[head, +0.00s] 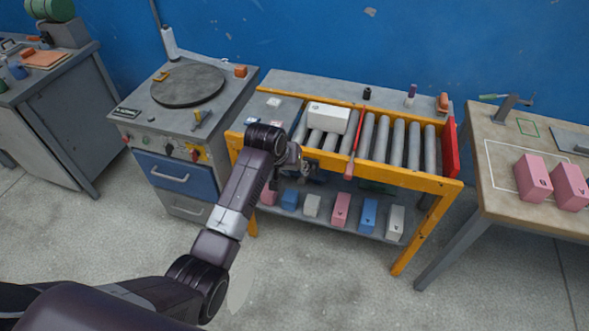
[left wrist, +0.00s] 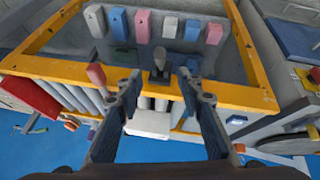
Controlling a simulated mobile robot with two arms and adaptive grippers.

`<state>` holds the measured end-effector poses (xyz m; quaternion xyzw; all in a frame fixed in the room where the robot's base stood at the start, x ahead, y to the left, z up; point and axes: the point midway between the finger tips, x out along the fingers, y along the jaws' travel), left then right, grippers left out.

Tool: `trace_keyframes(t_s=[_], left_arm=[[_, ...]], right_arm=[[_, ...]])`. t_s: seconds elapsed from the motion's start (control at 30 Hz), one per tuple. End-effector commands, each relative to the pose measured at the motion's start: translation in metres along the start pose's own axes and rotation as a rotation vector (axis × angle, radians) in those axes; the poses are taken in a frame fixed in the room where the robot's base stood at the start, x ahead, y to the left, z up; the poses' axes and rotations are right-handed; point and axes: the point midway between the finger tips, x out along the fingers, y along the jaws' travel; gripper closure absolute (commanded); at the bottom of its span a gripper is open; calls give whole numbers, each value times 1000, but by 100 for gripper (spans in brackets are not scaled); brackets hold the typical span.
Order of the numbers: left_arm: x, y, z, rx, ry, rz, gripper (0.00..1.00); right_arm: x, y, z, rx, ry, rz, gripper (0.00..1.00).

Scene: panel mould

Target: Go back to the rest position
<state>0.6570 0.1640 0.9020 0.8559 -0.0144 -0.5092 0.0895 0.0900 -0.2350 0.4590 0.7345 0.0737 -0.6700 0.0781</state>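My left arm reaches to the front edge of the roller conveyor (head: 399,145). My left gripper (head: 304,168) is at the yellow front rail, just in front of a white block (head: 329,117) lying on the rollers. In the left wrist view the gripper (left wrist: 158,78) has its two fingers spread apart, with no object held between them. The white block shows beyond the fingers there (left wrist: 150,123). A small dark upright part (left wrist: 160,62) shows between the fingertips; I cannot tell what it is. My right gripper is not in view.
A lower shelf (head: 325,222) holds several pink, blue and white blocks. A red-handled bar (head: 355,145) crosses the rollers. A cabinet with a round plate (head: 188,85) stands left; a table with two pink blocks (head: 533,178) stands right. The floor in front is clear.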

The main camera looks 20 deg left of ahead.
Motion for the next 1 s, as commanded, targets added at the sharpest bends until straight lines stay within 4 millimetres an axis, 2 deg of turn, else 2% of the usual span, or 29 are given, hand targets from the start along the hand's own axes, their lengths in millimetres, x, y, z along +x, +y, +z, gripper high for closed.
trace_keyframes(t_s=[0.37, 0.47, 0.53, 0.57, 0.67, 0.8, 0.87, 0.9, 0.97, 1.0], left_arm=[[0, 0, 0, 0, 0, 0, 66], [10, -3, 10, 3, -11, -5, 66], [27, -10, 30, 8, -28, -13, 66], [37, -14, 40, 11, -37, -18, 66], [77, -31, 92, 30, -75, -39, 66], [130, -60, 184, 65, -132, -67, 66], [147, -72, 224, 83, -155, -78, 66], [157, -80, 252, 96, -171, -84, 66], [169, -92, 296, 116, -196, -93, 66], [176, -100, 326, 129, -213, -97, 66]], right_arm=[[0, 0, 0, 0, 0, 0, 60], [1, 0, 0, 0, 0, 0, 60], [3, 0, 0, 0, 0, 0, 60], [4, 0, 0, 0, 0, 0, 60], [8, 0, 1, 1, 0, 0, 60], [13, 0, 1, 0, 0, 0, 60], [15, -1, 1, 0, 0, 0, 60], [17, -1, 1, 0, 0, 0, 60], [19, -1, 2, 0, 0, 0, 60], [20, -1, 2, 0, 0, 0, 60]])
